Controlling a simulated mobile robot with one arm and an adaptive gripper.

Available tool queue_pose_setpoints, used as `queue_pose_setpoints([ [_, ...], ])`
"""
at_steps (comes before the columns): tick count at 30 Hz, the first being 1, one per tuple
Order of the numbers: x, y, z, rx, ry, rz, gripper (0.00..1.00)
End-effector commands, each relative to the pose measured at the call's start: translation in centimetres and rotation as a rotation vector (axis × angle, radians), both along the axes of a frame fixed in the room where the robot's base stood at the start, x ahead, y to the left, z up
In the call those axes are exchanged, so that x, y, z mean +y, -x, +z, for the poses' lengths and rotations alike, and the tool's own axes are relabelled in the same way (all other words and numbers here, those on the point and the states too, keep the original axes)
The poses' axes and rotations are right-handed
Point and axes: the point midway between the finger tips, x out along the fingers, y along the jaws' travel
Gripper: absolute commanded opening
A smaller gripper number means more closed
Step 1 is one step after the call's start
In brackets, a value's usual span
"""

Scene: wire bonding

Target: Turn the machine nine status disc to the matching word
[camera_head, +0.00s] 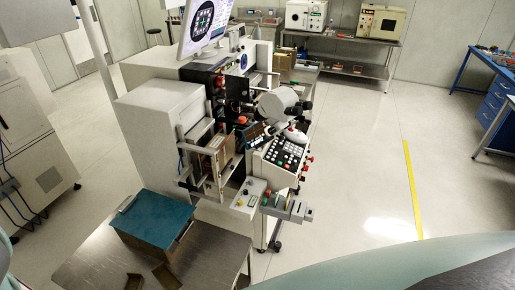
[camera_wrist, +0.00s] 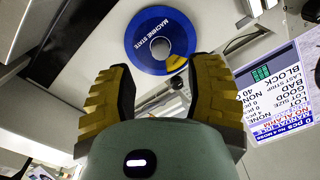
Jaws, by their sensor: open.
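The status disc (camera_wrist: 160,40) shows in the wrist view at the top middle, on a pale panel. It is a blue ring lettered "MACHINE STATE", with a yellow part at its lower right and a grey round centre. No status word is readable. My gripper (camera_wrist: 160,67) is open and empty, with its two yellow ribbed fingers pointing up towards the disc, one to each side below it. I cannot tell how far they are from the panel. In the head view I cannot pick out the disc or my gripper. The bonding machine (camera_head: 177,112) stands in the middle there.
A lit text display (camera_wrist: 270,92) is right of my fingers in the wrist view. In the head view, a keypad (camera_head: 284,152) is on the machine's front. A teal-topped box (camera_head: 155,218) sits on a metal table (camera_head: 213,252). Floor is clear on the right.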

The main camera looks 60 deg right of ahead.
Motion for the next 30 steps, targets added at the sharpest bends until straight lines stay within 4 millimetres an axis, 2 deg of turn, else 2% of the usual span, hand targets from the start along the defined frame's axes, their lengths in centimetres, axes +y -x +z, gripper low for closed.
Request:
queue_pose_setpoints([
  [3,0.7,-2.2,-0.1,-0.006,-0.004,0.0,0.52],
  [9,1.3,-4.6,-0.1,-0.004,-0.004,0.001,0.52],
  [13,1.4,-5.3,0.1,-0.004,-0.003,0.0,0.52],
  [21,1.5,-5.4,0.1,-0.002,-0.003,0.001,0.52],
  [22,1.5,-5.4,0.1,-0.002,-0.003,0.001,0.57],
  [30,1.5,-5.4,0.1,-0.002,-0.003,0.0,0.29],
])
